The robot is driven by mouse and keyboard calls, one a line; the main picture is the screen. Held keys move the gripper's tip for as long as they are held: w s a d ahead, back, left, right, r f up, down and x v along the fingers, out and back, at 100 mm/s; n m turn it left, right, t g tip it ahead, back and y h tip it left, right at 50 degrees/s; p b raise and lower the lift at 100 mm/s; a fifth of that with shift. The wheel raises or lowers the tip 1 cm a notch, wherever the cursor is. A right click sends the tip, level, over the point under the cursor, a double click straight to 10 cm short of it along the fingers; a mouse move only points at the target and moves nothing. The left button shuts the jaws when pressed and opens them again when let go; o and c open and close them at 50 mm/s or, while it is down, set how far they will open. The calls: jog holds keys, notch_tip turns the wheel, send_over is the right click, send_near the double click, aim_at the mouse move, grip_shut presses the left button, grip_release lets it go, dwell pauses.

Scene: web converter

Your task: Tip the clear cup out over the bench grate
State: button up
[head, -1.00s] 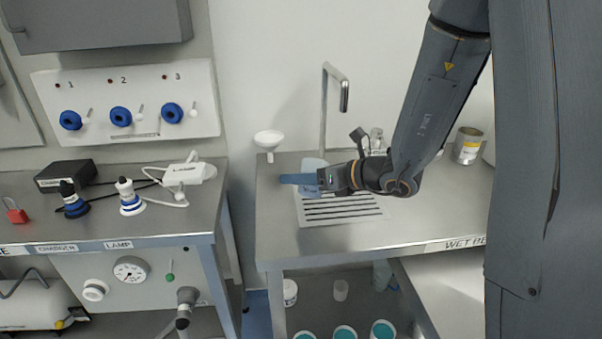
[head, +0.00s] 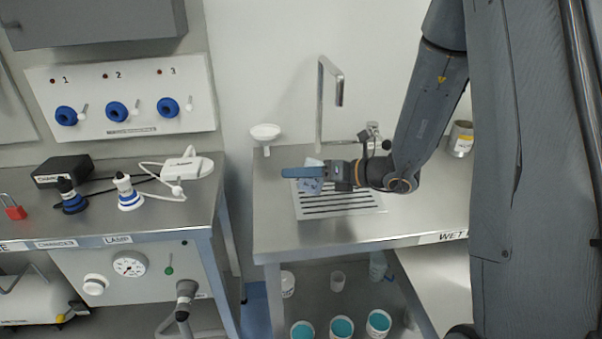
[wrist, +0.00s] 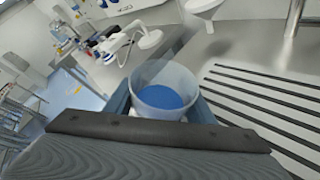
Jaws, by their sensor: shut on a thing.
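The clear cup (head: 309,187) is between the blue fingers of my gripper (head: 312,173), above the left part of the bench grate (head: 372,205) in the head view. The fingers partly hide it, and it looks somewhat tilted there. In the wrist view I look into the open mouth of the cup (wrist: 165,75); a blue disc, which looks like liquid, shows inside. My gripper (wrist: 160,105) is shut on the cup. The slotted grate (wrist: 262,100) lies to the right of the cup in the wrist view. No stream from the cup is visible.
A bent tap (head: 320,105) rises behind the grate. A white funnel (head: 265,133) is at the back left of the wet bench. A tin (head: 461,138) stands at the back right. The bench front (head: 290,243) is bare. A gap separates the left bench (head: 200,212).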

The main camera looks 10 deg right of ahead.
jog(key=shift+s+f+m+g+y, duration=0.1)
jog(key=shift+f+m+g+y, duration=0.2)
jog(key=shift+f+m+y, duration=0.75)
jog(key=shift+r+m+y, duration=0.45)
jog(key=shift+r+m, duration=0.75)
jog(key=shift+m, duration=0.45)
jog(key=shift+r+p, duration=0.15)
jog(key=shift+p, duration=0.15)
jog(key=shift+d+r+m+y+p, duration=0.1)
jog(key=shift+r+m+y+p, duration=0.3)
jog(key=shift+m, duration=0.3)
jog(key=shift+w+d+r+m+y+p, duration=0.15)
jog(key=shift+w+r+m+y+p, duration=0.15)
jog(key=shift+m+p, duration=0.5)
